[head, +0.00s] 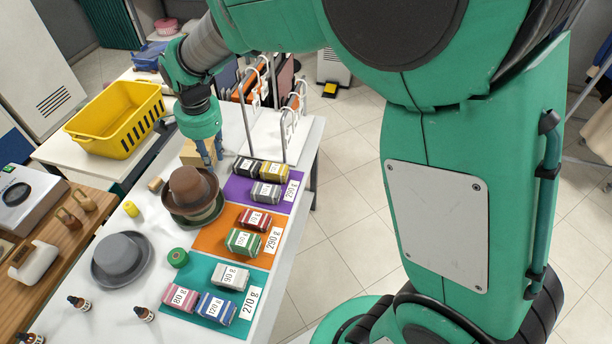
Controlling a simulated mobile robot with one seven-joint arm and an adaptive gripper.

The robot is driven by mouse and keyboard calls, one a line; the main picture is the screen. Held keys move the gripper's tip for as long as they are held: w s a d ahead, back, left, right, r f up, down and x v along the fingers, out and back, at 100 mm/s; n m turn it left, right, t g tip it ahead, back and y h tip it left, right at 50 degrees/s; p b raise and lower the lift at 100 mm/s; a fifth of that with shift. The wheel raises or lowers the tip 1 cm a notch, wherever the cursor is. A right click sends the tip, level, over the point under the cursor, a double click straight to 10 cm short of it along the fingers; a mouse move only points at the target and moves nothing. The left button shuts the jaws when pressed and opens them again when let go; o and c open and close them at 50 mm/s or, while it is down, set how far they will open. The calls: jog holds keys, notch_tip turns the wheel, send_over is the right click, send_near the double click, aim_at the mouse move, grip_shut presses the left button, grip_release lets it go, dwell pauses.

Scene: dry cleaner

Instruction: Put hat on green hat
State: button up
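A brown hat (188,184) sits crown up on top of another hat, and their brims overlap. The lower hat (207,219) is mostly covered; its visible edge looks dark green. A grey hat (121,253) lies apart on the table to the lower left. My gripper (212,163) points down just beyond the brown hat, to its upper right. Its two fingers show a gap between them, and nothing is seen held. The fingertips are close to the hat's far side; whether they touch it cannot be told.
A tan box (190,154) stands behind my gripper. Coloured mats with labelled small blocks (244,241) lie to the right of the hats. A green roll (178,258) and a yellow piece (131,209) lie nearby. A yellow basket (117,118) and a metal rack (283,115) stand farther back.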

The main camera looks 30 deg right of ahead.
jog(key=s+d+r+n+t, duration=0.2)
jog(key=s+d+r+n, duration=0.5)
jog(key=s+r, duration=0.65)
jog(key=s+d+n+t, duration=0.1)
jog(key=s+d+n, duration=0.1)
jog(key=s, duration=0.6)
jog(key=s+d+n+t, duration=0.1)
jog(key=s+d+n, duration=0.1)
jog(key=s, duration=0.5)
jog(key=shift+s+d+r, duration=0.25)
jog(key=shift+s+d, duration=0.15)
jog(key=shift+d, duration=0.4)
jog(key=shift+f+b, duration=0.85)
jog(key=shift+b, duration=0.05)
